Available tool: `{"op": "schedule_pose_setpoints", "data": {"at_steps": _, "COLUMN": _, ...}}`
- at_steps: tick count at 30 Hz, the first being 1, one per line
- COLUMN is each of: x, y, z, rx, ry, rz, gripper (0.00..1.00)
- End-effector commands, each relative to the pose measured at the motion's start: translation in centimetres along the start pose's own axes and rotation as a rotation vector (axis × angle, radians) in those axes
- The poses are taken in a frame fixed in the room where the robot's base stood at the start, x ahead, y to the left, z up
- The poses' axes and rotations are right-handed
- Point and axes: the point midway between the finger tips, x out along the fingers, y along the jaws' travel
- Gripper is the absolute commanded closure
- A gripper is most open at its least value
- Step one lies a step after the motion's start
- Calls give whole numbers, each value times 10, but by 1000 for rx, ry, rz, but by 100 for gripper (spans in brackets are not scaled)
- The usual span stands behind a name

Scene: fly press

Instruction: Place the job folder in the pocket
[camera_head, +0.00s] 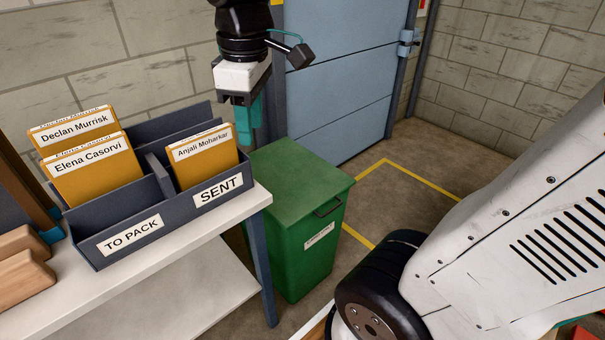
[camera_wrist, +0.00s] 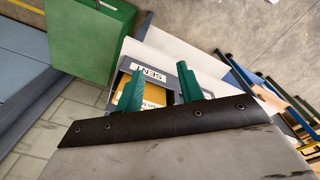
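My gripper (camera_head: 246,120) has teal fingers and hangs just beyond the right end of the dark grey sorter (camera_head: 90,253). In the wrist view its two fingers (camera_wrist: 160,88) are apart with no folder gripped. The orange folder labelled Anjali Moharkar (camera_head: 205,160) stands upright in the SENT compartment; part of it (camera_wrist: 154,96) shows between the fingers in the wrist view. The folders Elena Casorvi (camera_head: 95,175) and Declan Murrisk (camera_head: 75,132) stand in the TO PACK compartment, with part of another label behind each front one.
The sorter stands on a white bench (camera_head: 215,240). A green lidded bin (camera_head: 300,180) stands right of the bench. Wooden blocks (camera_head: 25,275) lie at the left. A blue-grey door (camera_head: 340,75) and block wall are behind. Floor with yellow lines is open at the right.

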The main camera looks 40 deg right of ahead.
Motion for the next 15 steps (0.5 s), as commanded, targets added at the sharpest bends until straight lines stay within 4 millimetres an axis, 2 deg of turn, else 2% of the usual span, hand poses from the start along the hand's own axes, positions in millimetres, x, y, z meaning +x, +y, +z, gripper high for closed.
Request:
{"op": "schedule_pose_setpoints", "data": {"at_steps": 1, "x": 4, "y": -15, "z": 23, "rx": 114, "ry": 11, "rz": 9, "gripper": 62}}
{"op": "schedule_pose_setpoints", "data": {"at_steps": 6, "x": 26, "y": -50, "z": 74, "rx": 457, "ry": 34, "rz": 18, "gripper": 62}}
{"op": "schedule_pose_setpoints", "data": {"at_steps": 10, "x": 39, "y": -65, "z": 94, "rx": 613, "ry": 43, "rz": 20, "gripper": 62}}
{"op": "schedule_pose_setpoints", "data": {"at_steps": 15, "x": 45, "y": -70, "z": 102, "rx": 680, "ry": 47, "rz": 20, "gripper": 62}}
